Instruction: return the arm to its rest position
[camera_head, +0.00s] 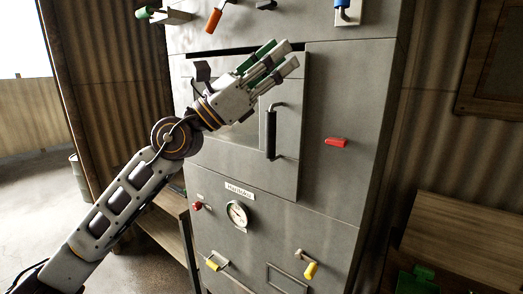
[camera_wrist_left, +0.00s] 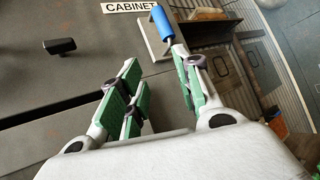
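My left gripper (camera_head: 281,56) is raised in front of the upper part of a grey cabinet (camera_head: 340,90), with its arm coming in from the lower left. In the left wrist view its green-padded fingers (camera_wrist_left: 158,62) stand apart with nothing between them. The cabinet door (camera_head: 288,165) with a black vertical handle (camera_head: 271,133) is just below and behind the fingers. Whether the fingers touch the cabinet is hard to tell, but the handle is free of them. My right gripper is not in view.
The cabinet front carries a red handle (camera_head: 336,142), a gauge (camera_head: 237,214), yellow-tipped levers (camera_head: 310,270), an orange lever (camera_head: 214,20) and a blue handle (camera_head: 342,5). A wooden bench (camera_head: 465,240) stands at right. Open floor (camera_head: 35,185) shows at left.

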